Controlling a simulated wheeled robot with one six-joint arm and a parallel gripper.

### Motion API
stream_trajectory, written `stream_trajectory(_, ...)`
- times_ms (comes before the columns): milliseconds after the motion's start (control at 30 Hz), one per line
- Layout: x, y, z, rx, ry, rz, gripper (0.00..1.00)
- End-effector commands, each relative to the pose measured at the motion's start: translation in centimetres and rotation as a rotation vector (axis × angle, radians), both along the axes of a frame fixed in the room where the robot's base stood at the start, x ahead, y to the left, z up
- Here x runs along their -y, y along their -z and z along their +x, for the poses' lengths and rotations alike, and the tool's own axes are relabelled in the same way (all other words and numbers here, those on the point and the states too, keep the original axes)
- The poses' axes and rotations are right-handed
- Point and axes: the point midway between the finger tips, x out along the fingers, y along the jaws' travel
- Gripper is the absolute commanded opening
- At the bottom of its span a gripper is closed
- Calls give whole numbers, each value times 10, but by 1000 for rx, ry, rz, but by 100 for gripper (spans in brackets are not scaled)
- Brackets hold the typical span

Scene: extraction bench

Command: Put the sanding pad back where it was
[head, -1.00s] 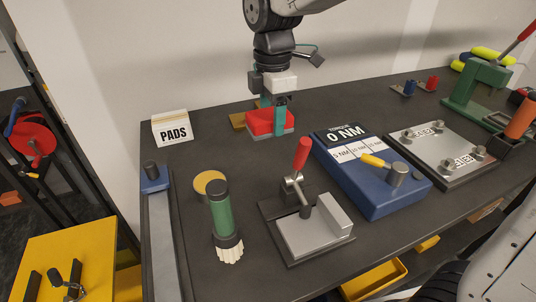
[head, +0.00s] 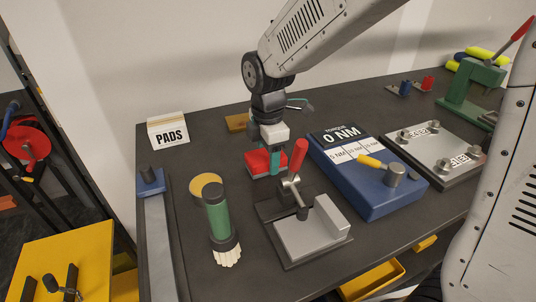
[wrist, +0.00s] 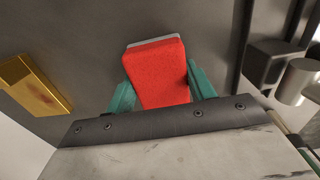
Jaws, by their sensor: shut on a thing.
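The sanding pad (head: 261,164) is a red block with a thin grey layer on one face. My gripper (head: 266,161) is shut on it, with teal fingers on either side. In the wrist view the pad (wrist: 158,72) sits between the two fingers, its grey edge showing at the far end. The pad is in front of the brass-coloured block (head: 237,123) and behind the red-handled clamp (head: 310,228). I cannot tell whether its underside touches the bench.
A white PADS box (head: 168,131) stands at the back left. A blue torque tester (head: 365,182) is close on the right. Bench between disc and pad is clear.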

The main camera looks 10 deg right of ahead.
Motion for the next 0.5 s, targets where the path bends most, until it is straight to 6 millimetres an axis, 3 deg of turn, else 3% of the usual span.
stream_trajectory(133, 0, 3, 0, -1, 0, 0, 29)
stream_trajectory(167, 0, 3, 0, 0, 0, 0, 62)
stream_trajectory(200, 0, 3, 0, 0, 0, 0, 73)
stream_trajectory(500, 0, 2, 0, 0, 0, 0, 76)
